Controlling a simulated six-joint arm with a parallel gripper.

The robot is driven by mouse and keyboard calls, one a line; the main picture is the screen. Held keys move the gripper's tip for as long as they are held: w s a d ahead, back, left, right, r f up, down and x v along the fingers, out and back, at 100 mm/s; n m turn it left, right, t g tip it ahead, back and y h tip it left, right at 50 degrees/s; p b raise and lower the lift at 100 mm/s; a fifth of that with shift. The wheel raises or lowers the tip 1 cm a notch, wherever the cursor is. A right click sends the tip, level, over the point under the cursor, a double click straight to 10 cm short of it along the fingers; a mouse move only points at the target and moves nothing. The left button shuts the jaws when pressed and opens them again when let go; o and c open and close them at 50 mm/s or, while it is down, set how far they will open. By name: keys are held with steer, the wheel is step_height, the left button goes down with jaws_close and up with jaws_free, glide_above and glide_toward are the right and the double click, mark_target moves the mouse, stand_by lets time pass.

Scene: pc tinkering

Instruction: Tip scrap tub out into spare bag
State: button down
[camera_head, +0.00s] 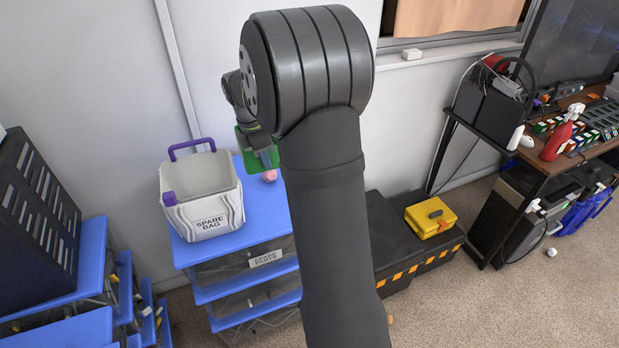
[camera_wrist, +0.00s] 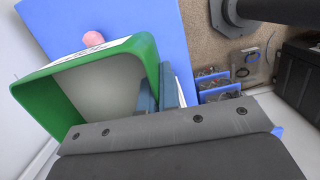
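The scrap tub has a green rim and a pale inside; in the wrist view the tub (camera_wrist: 150,52) fills the left, and in the head view a green part of it (camera_head: 246,140) shows beside my arm. My gripper (camera_wrist: 160,88) is shut on one wall of the tub, with a finger on each side. No loose contents show in the visible part of its inside. The spare bag (camera_head: 208,222), white with a purple handle and a label, stands upright and open on the blue shelf top, left of and below the tub. Its bottom is hidden.
A small pink object (camera_head: 269,176) lies on the blue shelf top (camera_head: 262,215), right of the bag; it shows in the wrist view (camera_wrist: 93,39) too. The wall is close behind. A black case with a yellow box (camera_head: 430,217) stands to the right.

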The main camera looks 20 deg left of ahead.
steer(key=s+a+r+g+y, duration=0.5)
steer(key=a+g+y, duration=0.2)
steer(key=g+y, duration=0.1)
steer(key=s+a+r+g+y, duration=0.5)
steer(key=a+g+y, duration=0.3)
steer(key=y, duration=0.2)
steer(key=shift+s+g, duration=0.4)
steer(key=shift+s, duration=0.3)
stand_by(0.7)
stand_by(1.9)
